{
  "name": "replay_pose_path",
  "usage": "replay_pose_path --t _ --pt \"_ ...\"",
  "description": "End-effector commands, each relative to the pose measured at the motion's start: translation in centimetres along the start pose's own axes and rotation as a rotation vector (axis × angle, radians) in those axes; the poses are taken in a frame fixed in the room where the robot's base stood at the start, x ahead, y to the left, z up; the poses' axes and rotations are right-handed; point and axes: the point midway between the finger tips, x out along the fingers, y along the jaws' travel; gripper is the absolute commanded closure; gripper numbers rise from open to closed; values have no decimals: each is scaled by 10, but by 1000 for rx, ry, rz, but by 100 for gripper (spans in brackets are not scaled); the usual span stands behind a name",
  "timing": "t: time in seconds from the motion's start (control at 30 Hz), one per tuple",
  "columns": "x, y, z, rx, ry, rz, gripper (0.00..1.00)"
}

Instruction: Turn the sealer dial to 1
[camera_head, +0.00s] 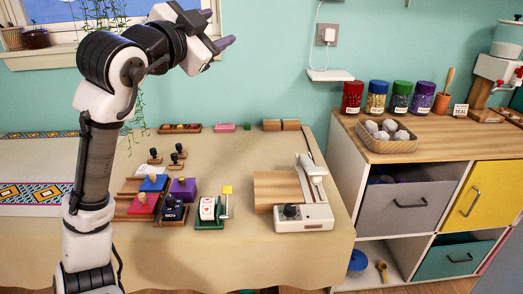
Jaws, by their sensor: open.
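The sealer (305,217) is a white device with a wooden board (278,188) at its left and a raised white lever arm (311,168). It stands at the right end of the cloth-covered table. Its black dial (291,211) is on the front left of the body; its setting is too small to read. My gripper (229,43) is open and empty. It is raised high, in front of the wall near the window, well above the table and apart from the sealer.
Stamps and coloured blocks (183,190) and a green-based card stand (210,212) sit left of the sealer on the table (235,258). The cabinet (430,152) on the right bears jars (376,97) and a tray (387,146). A small shelf (330,75) juts from the wall.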

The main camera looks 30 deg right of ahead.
Motion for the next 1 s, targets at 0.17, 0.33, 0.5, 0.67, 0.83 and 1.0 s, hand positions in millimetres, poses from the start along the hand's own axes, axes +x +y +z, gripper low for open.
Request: replay_pose_path --t 0.17,0.33,0.5,0.67,0.83,1.0 --pt "64 178 22 233 -293 668 52" --pt "43 261 49 429 -533 1140 52" --pt "17 281 58 523 -670 1399 52" --pt "8 287 64 547 -708 1477 52" --pt "6 306 82 545 -706 1483 52" --pt "5 332 109 545 -704 1482 52"
